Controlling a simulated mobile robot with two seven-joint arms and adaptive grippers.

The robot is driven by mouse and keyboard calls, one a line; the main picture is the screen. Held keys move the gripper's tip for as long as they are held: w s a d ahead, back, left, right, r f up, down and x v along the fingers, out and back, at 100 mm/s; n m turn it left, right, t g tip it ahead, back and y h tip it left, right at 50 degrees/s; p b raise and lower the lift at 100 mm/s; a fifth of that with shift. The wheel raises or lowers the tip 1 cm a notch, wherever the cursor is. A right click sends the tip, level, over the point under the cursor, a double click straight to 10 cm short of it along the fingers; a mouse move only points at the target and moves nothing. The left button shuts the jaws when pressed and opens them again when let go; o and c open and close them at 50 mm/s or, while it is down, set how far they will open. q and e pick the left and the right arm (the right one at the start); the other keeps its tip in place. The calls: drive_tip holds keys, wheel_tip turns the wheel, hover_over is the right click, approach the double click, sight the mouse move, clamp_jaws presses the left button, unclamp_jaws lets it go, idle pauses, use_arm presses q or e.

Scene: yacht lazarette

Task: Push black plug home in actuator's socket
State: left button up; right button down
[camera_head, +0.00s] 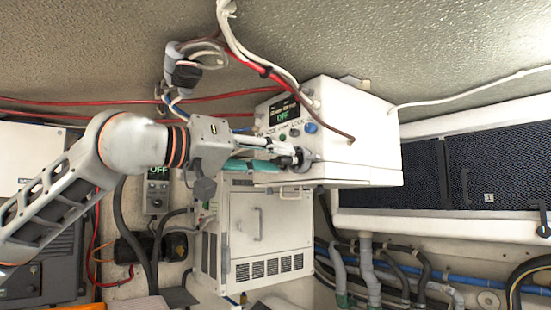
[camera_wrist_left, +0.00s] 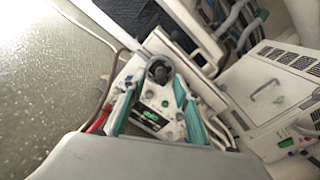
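The actuator appears to be the white box (camera_head: 355,135) with a small panel reading OFF and a blue knob; it also shows in the left wrist view (camera_wrist_left: 135,72). A dark round part, likely the black plug (camera_head: 303,159), sits at the lower part of its panel face. In the left wrist view the plug (camera_wrist_left: 158,71) shows end-on. My left gripper (camera_head: 290,158) reaches to it from the left. Its teal-padded fingers (camera_wrist_left: 156,84) stand apart on either side, with gaps seeming to show beside the plug. Contact and plug depth cannot be told; the socket is hidden. My right gripper is not in view.
A second white vented unit (camera_head: 265,235) stands just below the box. A dark mesh panel (camera_head: 450,175) is at right. Hoses (camera_head: 370,265) run along the bottom right.

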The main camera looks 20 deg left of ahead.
use_arm(q)
drive_tip(key=v, duration=1.1)
drive_tip(key=shift+a, duration=0.15)
